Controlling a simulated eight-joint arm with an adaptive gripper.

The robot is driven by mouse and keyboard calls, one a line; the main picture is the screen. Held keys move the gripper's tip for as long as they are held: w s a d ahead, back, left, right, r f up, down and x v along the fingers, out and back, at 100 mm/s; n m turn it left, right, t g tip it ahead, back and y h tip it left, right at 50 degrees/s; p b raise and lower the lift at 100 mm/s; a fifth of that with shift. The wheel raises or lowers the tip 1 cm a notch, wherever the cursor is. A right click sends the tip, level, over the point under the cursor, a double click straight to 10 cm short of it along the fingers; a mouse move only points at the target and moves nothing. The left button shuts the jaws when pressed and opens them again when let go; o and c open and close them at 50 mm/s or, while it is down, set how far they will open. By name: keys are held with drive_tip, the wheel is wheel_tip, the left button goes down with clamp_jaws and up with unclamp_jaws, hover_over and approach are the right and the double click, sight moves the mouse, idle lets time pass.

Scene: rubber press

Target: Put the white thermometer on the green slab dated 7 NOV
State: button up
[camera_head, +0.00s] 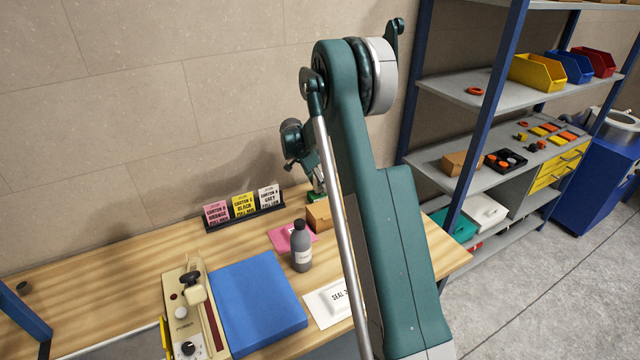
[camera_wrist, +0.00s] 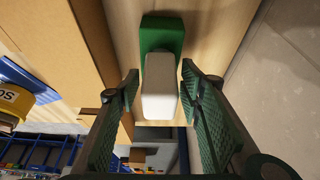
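My gripper (camera_head: 318,182) reaches down at the back of the wooden table, mostly behind my own arm. In the wrist view a white block-shaped thing (camera_wrist: 160,95), perhaps the thermometer, lies between my fingertips (camera_wrist: 160,85). I cannot tell whether the white and green parts are joined. No 7 NOV date is readable.
A cardboard box (camera_head: 318,217) stands close beside my gripper. A sign rack (camera_head: 246,218) stands to its left. A pink slab (camera_head: 284,238), grey bottle (camera_head: 301,258), blue slab (camera_head: 258,303), white labelled sheet (camera_head: 318,313) and beige device (camera_head: 185,318) occupy the front. The table's left is fairly clear.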

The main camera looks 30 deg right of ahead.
drive_tip(key=shift+r, duration=0.2)
idle(0.3)
drive_tip(key=v, duration=1.2)
idle(0.3)
drive_tip(key=shift+a, duration=0.1)
